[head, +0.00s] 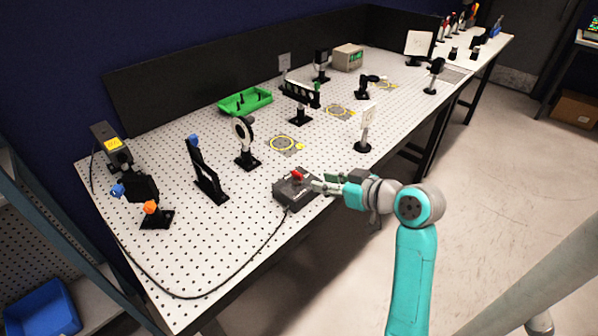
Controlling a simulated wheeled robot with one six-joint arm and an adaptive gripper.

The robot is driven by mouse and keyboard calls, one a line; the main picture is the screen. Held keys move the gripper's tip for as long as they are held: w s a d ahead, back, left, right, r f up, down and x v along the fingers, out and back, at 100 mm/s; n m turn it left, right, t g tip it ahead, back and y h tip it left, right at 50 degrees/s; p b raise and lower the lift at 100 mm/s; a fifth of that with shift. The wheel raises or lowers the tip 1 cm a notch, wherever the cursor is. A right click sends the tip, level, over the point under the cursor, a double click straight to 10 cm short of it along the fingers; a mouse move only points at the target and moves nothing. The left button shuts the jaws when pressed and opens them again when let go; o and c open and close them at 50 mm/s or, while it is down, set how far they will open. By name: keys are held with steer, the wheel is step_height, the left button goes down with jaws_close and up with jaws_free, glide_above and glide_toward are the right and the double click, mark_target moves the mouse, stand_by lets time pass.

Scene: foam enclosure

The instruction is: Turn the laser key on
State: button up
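A dark grey control box (289,194) sits at the near edge of the perforated table (235,245), with a cable running from its front. A red key (297,174) stands on top of the box. My gripper (314,185) reaches in from the right, with its fingertips at the right side of the box, close to the key. The fingers are small and overlap in this view, so I cannot tell how far apart they are or whether they touch the box. The key appears to be outside the fingers, and its exact angle is too small to read.
A black post mount (208,180) and a round optic mount (245,145) stand left of and behind the box. A white card on a stand (367,125) is behind my gripper to the right. A green tray (245,101) lies further back. The table between the box and left mounts is clear.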

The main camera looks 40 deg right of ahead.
mark_target(302, 176)
steer(key=x, duration=1)
steer(key=shift+w+d+f, duration=0.1)
steer(key=shift+w, duration=0.2)
jaws_close()
